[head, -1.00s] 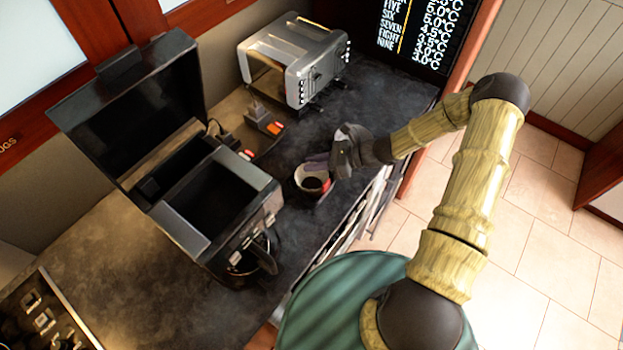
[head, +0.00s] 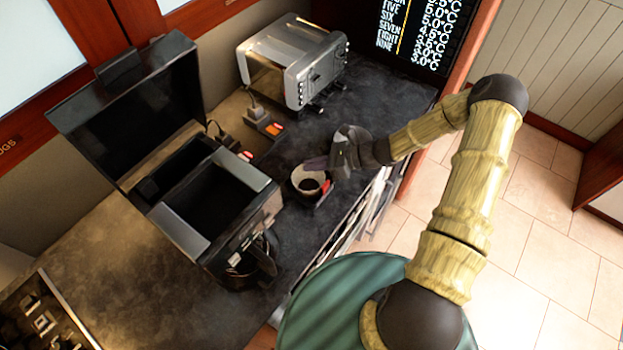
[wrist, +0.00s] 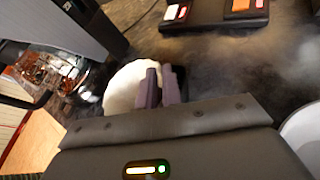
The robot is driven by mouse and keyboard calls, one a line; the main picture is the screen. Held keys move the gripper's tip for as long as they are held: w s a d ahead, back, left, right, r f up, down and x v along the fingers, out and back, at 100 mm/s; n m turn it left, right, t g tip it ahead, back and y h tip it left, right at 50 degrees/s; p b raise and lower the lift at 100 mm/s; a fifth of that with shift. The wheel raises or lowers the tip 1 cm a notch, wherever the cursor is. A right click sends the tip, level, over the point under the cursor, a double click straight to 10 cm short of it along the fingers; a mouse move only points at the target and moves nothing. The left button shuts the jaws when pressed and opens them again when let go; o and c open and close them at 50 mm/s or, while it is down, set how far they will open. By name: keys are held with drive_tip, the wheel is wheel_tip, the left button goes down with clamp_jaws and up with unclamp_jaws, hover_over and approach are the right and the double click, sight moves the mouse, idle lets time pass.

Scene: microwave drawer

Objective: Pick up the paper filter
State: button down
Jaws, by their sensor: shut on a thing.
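The paper filter (head: 298,177) is a white round piece with a dark middle, on or just above the dark counter in the head view. In the wrist view the filter (wrist: 123,87) is a pale disc left of my fingers. My gripper (head: 318,163) reaches in from the right, with its purple-grey fingers at the filter's upper right rim. In the wrist view my gripper (wrist: 162,86) has its two fingers close together on the filter's right edge. A small dark and red part shows beside the filter; whether it supports the filter is unclear.
A silver toaster oven (head: 293,62) is behind. A power strip (head: 264,124) lies between them. A pale rounded thing (wrist: 303,132) at the wrist view's right edge is unclear.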

drive_tip(key=shift+r, duration=0.15)
wheel_tip(320, 180, up, 10)
drive_tip(key=b, duration=0.2)
drive_tip(key=shift+b, duration=0.4)
idle(0.4)
drive_tip(key=shift+s+a, duration=0.2)
drive_tip(key=shift+a, duration=0.25)
drive_tip(key=shift+w+d, duration=0.1)
drive_tip(key=shift+f, duration=0.2)
idle(0.4)
